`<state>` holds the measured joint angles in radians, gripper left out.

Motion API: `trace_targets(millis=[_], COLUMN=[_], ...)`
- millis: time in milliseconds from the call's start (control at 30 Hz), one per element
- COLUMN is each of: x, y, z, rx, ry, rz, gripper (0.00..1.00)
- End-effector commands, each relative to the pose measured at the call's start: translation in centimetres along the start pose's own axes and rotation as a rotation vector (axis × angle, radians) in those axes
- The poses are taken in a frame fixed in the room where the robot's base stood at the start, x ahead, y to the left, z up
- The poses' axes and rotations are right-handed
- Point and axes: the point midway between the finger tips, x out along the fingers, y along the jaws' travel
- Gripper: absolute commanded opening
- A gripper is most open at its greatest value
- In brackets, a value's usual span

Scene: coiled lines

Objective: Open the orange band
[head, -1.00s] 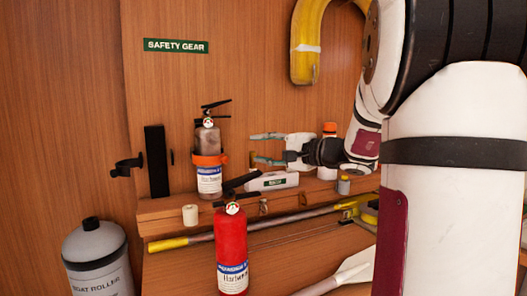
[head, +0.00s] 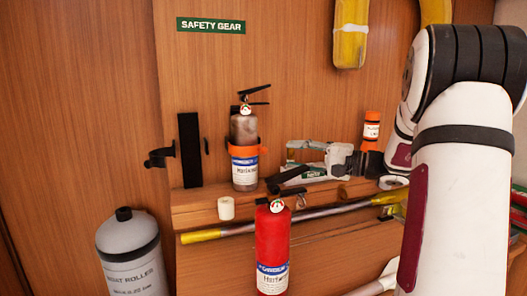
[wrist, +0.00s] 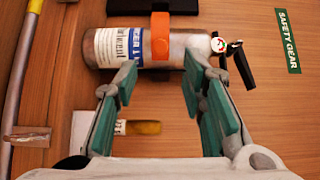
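The orange band (head: 243,150) wraps the middle of a grey, worn-looking fire extinguisher (head: 243,128) that stands upright against the wall. In the wrist view the band (wrist: 160,38) crosses the extinguisher (wrist: 186,50), which lies sideways in that picture; no gap shows in the band. My gripper (head: 289,156) is to the right of the band in the head view. In the wrist view my gripper (wrist: 163,78) is open and empty, its green-padded fingers apart on either side of the band's line. The fingertips appear short of the band; contact cannot be told.
A red extinguisher (head: 272,245) stands in front, below my gripper. An empty black bracket (head: 161,156) is left.

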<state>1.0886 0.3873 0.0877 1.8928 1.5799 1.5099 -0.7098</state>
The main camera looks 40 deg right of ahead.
Motion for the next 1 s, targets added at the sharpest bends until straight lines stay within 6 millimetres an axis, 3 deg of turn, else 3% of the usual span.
trace_targets(millis=[300,500,933,967,1000], x=[6.3,8.8,9.9,9.9,9.9], y=[0.0,0.0,0.0,0.0,0.0], z=[0.1,0.0,0.0,0.0,0.0], rx=[0.001,0.001,0.001,0.001,0.001], ry=[-0.002,0.0,0.002,0.002,0.002], rz=[-0.001,0.0,0.001,0.001,0.001], gripper=[0.37,0.37,0.37,0.35,0.26])
